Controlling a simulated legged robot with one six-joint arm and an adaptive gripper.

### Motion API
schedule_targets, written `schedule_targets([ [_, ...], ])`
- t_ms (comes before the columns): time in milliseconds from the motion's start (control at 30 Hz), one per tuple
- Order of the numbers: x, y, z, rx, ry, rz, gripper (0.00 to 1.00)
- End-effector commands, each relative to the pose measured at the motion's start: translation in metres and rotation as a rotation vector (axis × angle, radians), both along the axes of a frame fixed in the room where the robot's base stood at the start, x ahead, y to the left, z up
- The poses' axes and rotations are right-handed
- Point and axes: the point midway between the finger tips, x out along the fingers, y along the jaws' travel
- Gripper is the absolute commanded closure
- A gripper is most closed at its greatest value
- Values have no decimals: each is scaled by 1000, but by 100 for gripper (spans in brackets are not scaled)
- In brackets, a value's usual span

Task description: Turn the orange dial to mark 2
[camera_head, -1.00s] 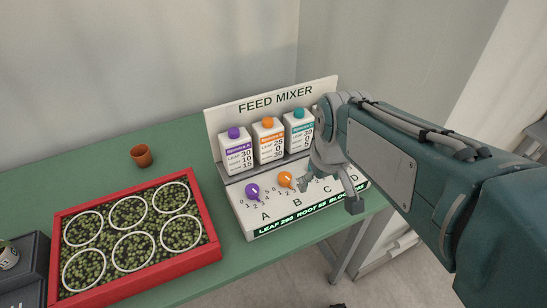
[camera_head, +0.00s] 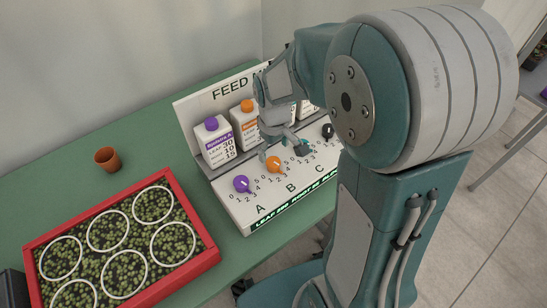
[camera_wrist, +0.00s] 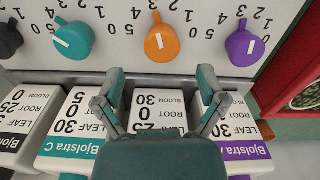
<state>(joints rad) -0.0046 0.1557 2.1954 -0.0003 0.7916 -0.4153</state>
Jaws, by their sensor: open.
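The orange dial (camera_head: 273,164) is on the sloped panel above letter B, between the purple dial (camera_head: 241,184) and a teal dial largely hidden by my gripper. In the wrist view the orange dial (camera_wrist: 161,44) is at the top middle, its white pointer line nearly upright in the picture; I cannot tell the exact mark. My gripper (camera_head: 283,146) is open and empty, close behind and above the orange dial. In the wrist view its fingers (camera_wrist: 160,88) are spread apart over the bottles' side, short of the dial.
Labelled bottles with purple, orange and teal caps stand behind the panel (camera_head: 245,212); the purple-capped bottle (camera_head: 215,142) is leftmost. A red tray (camera_head: 207,262) of plants and a brown pot (camera_head: 107,160) are left on the green table.

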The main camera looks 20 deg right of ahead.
Motion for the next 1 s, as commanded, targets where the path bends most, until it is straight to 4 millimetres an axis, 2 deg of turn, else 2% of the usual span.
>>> schedule_targets([
  [100, -1, 0, -22, 0, 4, 0, 9],
  [233, 0, 0, -36, 0, 2, -1, 9],
  [600, 0, 0, -44, 0, -1, -1, 9],
  [633, 0, 0, -44, 0, -1, -1, 18],
  [667, 0, 0, -44, 0, -1, -1, 32],
  [700, 0, 0, -43, 0, -1, -1, 50],
  [800, 0, 0, -43, 0, -1, -1, 92],
  [1000, 0, 0, -44, 0, -1, -3, 92],
])
